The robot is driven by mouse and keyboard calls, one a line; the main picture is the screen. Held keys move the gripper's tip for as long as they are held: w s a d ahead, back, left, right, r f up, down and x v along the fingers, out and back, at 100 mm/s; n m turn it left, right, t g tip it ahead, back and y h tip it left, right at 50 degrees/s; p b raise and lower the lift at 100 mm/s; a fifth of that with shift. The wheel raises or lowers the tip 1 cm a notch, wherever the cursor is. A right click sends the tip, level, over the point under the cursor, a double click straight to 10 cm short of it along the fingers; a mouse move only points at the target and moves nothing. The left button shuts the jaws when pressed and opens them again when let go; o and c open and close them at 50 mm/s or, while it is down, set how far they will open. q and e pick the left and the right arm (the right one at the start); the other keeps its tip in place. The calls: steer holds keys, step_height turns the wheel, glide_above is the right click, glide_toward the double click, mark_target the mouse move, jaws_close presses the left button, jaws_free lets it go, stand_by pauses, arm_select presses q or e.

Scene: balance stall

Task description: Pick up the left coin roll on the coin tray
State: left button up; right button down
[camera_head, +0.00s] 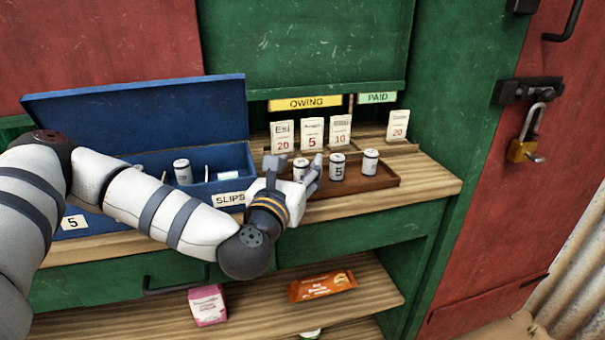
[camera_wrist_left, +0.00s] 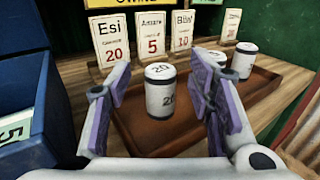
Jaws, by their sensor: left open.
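The left coin roll (camera_wrist_left: 160,95) is white with dark bands and marked 20. It stands upright on the brown wooden coin tray (camera_wrist_left: 136,128). In the head view the roll (camera_head: 300,168) is partly hidden by my left gripper (camera_head: 292,172). Two more rolls stand to the right on the tray: a middle one (camera_head: 337,167) marked 5 and a right one (camera_head: 370,162). My right gripper is not in view.
Upright cards (camera_head: 312,135) stand behind the tray under the OWING sign (camera_head: 306,102); one more stands under PAID (camera_head: 377,98). An open blue box (camera_head: 236,158) holding rolls is to the left. A lower shelf holds an orange packet (camera_head: 321,286) and pink box (camera_head: 207,304).

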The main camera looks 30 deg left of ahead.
arm_select(q)
steer(key=shift+x, duration=1.1)
jaws_close()
